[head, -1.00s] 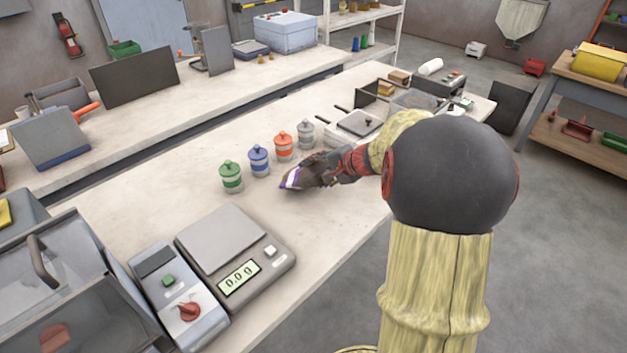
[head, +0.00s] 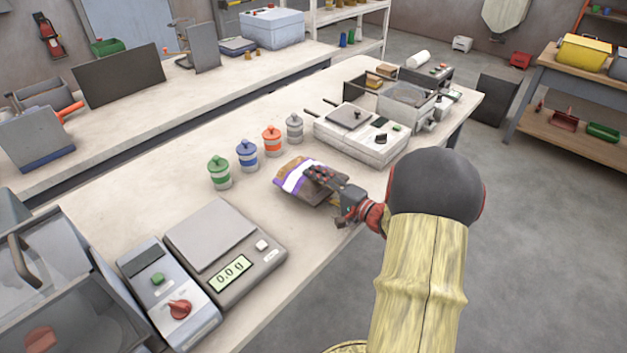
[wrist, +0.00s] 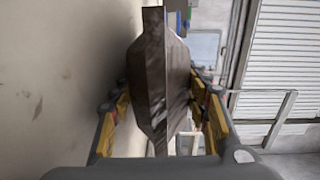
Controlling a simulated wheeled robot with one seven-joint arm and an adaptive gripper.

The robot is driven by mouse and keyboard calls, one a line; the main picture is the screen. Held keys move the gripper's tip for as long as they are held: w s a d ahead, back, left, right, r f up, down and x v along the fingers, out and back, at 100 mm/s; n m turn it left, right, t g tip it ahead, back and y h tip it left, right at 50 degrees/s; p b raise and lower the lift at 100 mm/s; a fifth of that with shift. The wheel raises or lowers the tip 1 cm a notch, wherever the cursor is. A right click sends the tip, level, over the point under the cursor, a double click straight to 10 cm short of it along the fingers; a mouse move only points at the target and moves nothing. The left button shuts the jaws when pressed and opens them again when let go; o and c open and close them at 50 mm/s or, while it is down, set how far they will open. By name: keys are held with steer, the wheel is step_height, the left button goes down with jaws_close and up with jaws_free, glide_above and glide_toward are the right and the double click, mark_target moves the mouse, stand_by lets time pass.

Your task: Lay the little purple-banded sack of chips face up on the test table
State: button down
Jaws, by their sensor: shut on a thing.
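The little sack of chips (head: 296,180) shows a purple and white band and a brown-orange part in the head view. My gripper (head: 325,180) is shut on it at its right side, over the test table (head: 230,140). In the wrist view the sack (wrist: 160,85) is a dark brown shape, seen edge-on between the fingers of my gripper (wrist: 160,118). The sack is low over the table; I cannot tell whether it touches the top. The banded side is turned towards the head camera, tilted, and partly covered by the fingers.
Several lidded jars, green (head: 220,173), blue (head: 247,156), orange (head: 272,142) and grey (head: 294,128), stand behind the sack. A scale (head: 225,250) reading 0.0 g and a control box (head: 172,280) are at the front left. A hotplate-like unit (head: 360,135) stands behind right. Table between jars and scale is clear.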

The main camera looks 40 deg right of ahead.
steer(key=shift+s+a+f, duration=0.15)
steer(key=shift+f, duration=0.55)
steer(key=c, duration=1.3)
jaws_free()
steer(key=shift+c, duration=0.2)
steer(key=shift+o, duration=1.3)
steer(key=shift+a+f, duration=0.1)
steer(key=shift+f, duration=0.1)
steer(key=shift+o, duration=1)
steer(key=shift+s, duration=0.25)
steer(key=s, duration=0.3)
steer(key=s+r, duration=0.1)
steer(key=s, duration=0.3)
steer(key=s+d, duration=0.1)
steer(key=s, duration=0.2)
steer(key=shift+s+d+r, duration=0.1)
steer(key=shift+s+r, duration=0.05)
steer(key=shift+r, duration=0.15)
steer(key=shift+s+r, duration=0.1)
steer(key=shift+s, duration=0.35)
steer(key=shift+r, duration=0.15)
